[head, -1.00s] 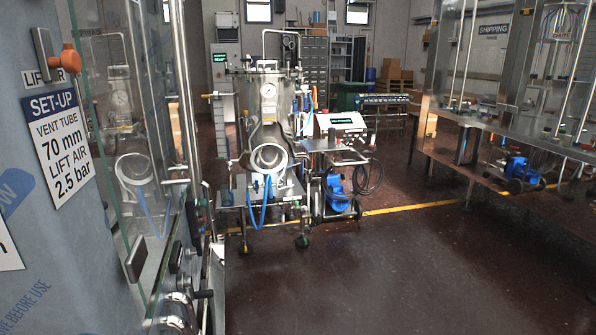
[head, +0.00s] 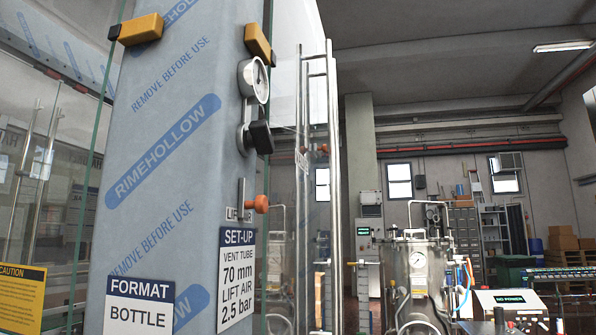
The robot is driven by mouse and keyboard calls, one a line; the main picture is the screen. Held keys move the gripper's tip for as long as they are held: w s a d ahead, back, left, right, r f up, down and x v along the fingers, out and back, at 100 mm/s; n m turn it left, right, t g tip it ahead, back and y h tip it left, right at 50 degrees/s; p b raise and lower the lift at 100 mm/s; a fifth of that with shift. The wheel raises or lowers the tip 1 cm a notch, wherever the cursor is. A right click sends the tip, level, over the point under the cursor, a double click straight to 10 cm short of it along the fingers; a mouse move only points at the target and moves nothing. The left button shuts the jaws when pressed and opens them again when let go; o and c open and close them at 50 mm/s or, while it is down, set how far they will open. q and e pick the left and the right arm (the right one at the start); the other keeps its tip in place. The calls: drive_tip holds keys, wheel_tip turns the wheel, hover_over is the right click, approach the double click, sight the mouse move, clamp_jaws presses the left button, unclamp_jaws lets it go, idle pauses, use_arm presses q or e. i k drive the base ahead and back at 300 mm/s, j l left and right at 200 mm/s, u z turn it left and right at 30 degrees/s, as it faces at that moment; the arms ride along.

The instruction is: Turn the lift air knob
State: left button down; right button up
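A film-wrapped column (head: 165,140) stands close on the left in the head view. On its right edge is a round pressure gauge (head: 253,81), seen at an angle, with a black knob (head: 261,137) just below it. Lower down, an orange knob (head: 261,204) sticks out on a metal bracket, partly covering a small label (head: 234,214). A set-up sign (head: 236,278) under it reads vent tube 70 mm, lift air 2.5 bar. I cannot read the gauge or any label on the black knob. Neither gripper is in view.
Glass panels flank the column. Yellow-orange blocks (head: 141,29) sit near its top. A format sign (head: 138,305) reads bottle. Vertical metal posts (head: 335,190) stand right of it. A steel tank (head: 425,262) and a no-power panel (head: 508,299) stand farther back.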

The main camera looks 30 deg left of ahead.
sight(259, 137)
drive_tip(key=i+l+u, duration=0.1)
drive_tip(key=l+u, duration=0.15)
drive_tip(key=u, duration=0.25)
drive_tip(key=i+l+u, duration=0.1)
drive_tip(key=l+u, duration=0.15)
drive_tip(key=u, duration=0.2)
drive_tip(key=l+u, duration=0.3)
drive_tip(key=u, duration=0.2)
drive_tip(key=l+u, duration=0.3)
drive_tip(key=u, duration=0.2)
